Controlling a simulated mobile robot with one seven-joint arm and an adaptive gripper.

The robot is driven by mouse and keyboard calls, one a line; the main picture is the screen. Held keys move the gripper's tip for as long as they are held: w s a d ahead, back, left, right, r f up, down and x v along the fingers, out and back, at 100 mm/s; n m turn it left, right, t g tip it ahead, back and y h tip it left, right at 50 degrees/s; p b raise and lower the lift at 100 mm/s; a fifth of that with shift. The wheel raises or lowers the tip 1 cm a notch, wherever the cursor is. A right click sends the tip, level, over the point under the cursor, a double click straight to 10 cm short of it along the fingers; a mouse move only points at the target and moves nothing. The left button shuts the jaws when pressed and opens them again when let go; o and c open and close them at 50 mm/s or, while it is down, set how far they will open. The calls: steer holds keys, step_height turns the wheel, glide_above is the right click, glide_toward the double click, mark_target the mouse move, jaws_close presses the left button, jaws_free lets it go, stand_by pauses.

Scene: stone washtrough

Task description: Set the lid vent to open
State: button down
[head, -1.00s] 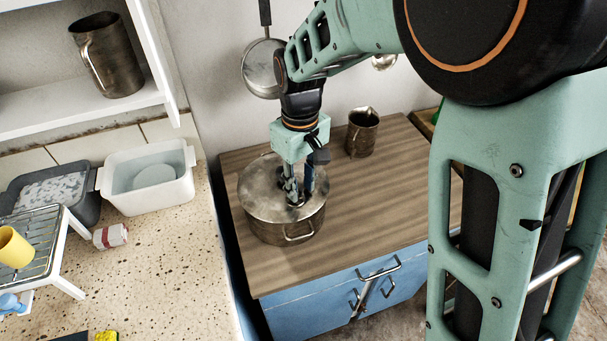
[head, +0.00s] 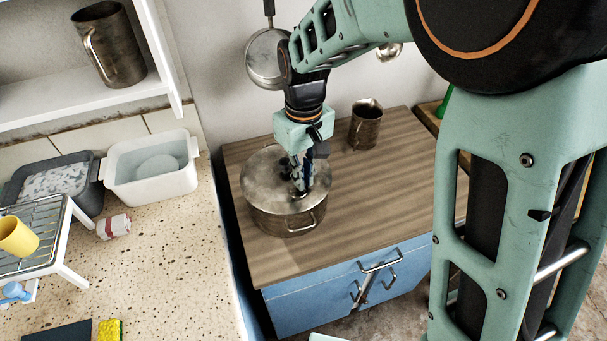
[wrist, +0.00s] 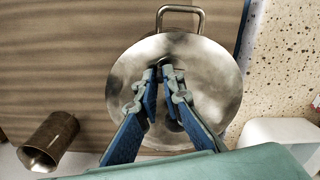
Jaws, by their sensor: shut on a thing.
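A metal pot (head: 285,222) stands on the wooden top of the blue cabinet, with its round metal lid (head: 262,172) on it. The lid also fills the middle of the wrist view (wrist: 205,80). My gripper (head: 299,193) points down onto the lid. In the wrist view its blue-padded fingertips (wrist: 164,70) are shut on a small dark part at the lid, between its centre and the rim by the pot's handle (wrist: 180,10); I take this to be the vent. The fingers hide most of it, so its setting cannot be read. A dark knob (wrist: 173,108) shows partly between the fingers.
A metal jug (head: 365,125) stands behind the pot on the wooden top (head: 385,180). The speckled counter (head: 160,270) at left holds a white basin (head: 150,185) and a rack with a yellow cup (head: 18,237). Pans hang on the wall behind.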

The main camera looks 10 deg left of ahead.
steer(key=m, duration=0.3)
steer(key=s+m, duration=0.1)
steer(key=m, duration=0.1)
steer(key=shift+s+d+m, duration=0.1)
steer(key=shift+d+m, duration=0.05)
steer(key=shift+m, duration=0.25)
steer(key=m, duration=0.2)
steer(key=s+m, duration=0.1)
steer(key=m, duration=0.2)
steer(key=shift+s, duration=0.1)
stand_by(0.3)
steer(key=c, duration=2.1)
jaws_free()
steer(key=shift+a+r, duration=0.1)
steer(key=shift+a, duration=0.1)
step_height(320, 180, up, 12)
steer(key=shift+f, duration=0.1)
